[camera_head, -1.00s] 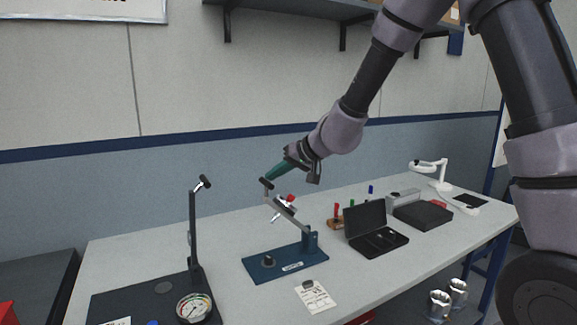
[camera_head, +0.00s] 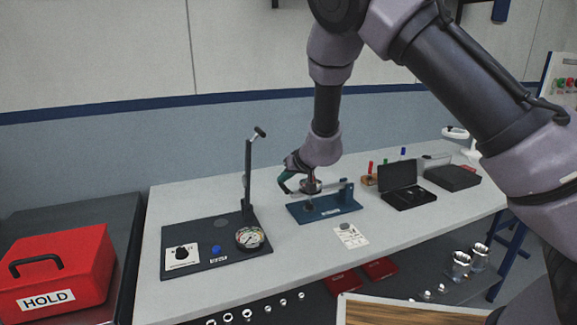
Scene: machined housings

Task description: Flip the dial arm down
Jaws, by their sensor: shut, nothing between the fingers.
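The blue-based fixture (camera_head: 338,207) stands on the bench with a light grey hinged arm (camera_head: 331,187) lying about level above its base. My gripper (camera_head: 285,184), with teal fingers, is shut and empty at the left end of this arm, pointing down; whether it touches is hard to tell. My wrist hides part of the arm. To the left, a black-based fixture (camera_head: 175,236) has a dark arm (camera_head: 248,170) standing upright with a T-shaped handle on top. A round dial gauge (camera_head: 249,237) lies on that base, apart from my gripper.
An open black case (camera_head: 405,198) and colored-handled tools (camera_head: 371,167) stand right of the blue fixture. A paper card (camera_head: 351,235) lies in front. A red HOLD box (camera_head: 58,266) is at far left. The front left bench strip is clear.

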